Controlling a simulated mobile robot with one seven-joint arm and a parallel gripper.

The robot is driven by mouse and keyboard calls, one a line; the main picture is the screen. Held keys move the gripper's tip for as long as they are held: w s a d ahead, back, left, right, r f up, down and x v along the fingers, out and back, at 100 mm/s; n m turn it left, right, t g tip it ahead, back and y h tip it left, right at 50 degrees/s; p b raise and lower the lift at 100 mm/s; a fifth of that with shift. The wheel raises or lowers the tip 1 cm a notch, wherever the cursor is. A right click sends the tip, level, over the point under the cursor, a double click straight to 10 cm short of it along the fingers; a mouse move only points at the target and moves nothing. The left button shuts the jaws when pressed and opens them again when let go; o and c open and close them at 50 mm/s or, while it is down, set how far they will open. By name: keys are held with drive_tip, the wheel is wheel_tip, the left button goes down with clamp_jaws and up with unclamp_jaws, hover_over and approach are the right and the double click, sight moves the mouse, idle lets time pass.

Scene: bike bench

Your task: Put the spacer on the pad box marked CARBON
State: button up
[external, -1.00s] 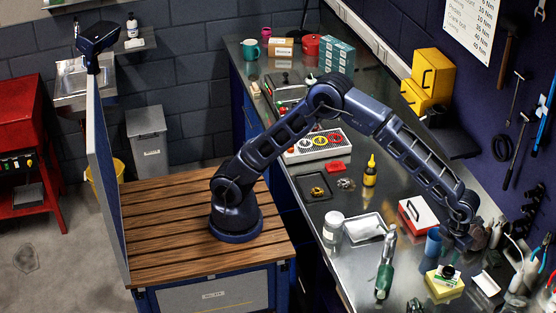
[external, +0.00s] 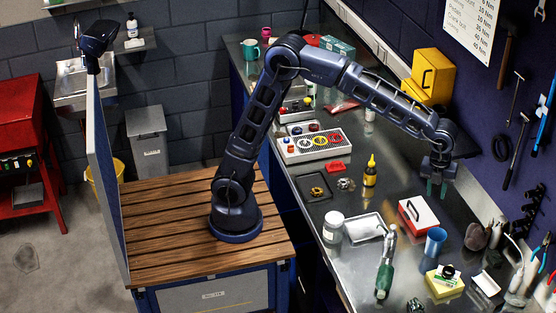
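A small dark ring-like piece (external: 448,271), which looks like the spacer, rests on top of a small green-and-white box (external: 446,282) at the lower right of the bench. That box lies on a yellow block (external: 434,288). Its print is too small to read, so I cannot tell whether it says CARBON. A red-and-white box (external: 418,216) lies further back; I cannot read a mark on it either. My gripper (external: 437,188) points down above the bench, behind the red-and-white box and well clear of the dark piece.
A blue cup (external: 435,241) stands between the red-and-white box and the yellow block. A green-handled tool (external: 385,268), a white tray (external: 364,228), a white jar (external: 333,226) and a yellow bottle (external: 370,172) stand or lie to the left. Pliers crowd the right edge.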

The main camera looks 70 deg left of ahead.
drive_tip(key=s+a+r+n+t, duration=0.15)
drive_tip(key=s+a+n, duration=0.25)
drive_tip(key=a, duration=0.4)
drive_tip(key=s+a+r+n, duration=0.3)
drive_tip(key=s+a+n, duration=0.1)
drive_tip(key=a, duration=0.5)
drive_tip(key=s+a+r+n, duration=0.3)
drive_tip(key=a+n, duration=0.1)
drive_tip(key=a, duration=0.4)
drive_tip(key=s+a+f+n+t, duration=0.1)
drive_tip(key=s+a+f+n, duration=0.2)
drive_tip(key=s+a+n, duration=0.4)
drive_tip(key=s+a+f+n+t, duration=0.1)
drive_tip(key=s+a+f+n, duration=0.2)
drive_tip(key=s+a+n, duration=0.4)
drive_tip(key=s+a, duration=0.1)
drive_tip(key=s, duration=0.5)
drive_tip(key=shift+s+a, duration=0.15)
drive_tip(key=shift+a, duration=0.05)
drive_tip(key=shift+f, duration=0.1)
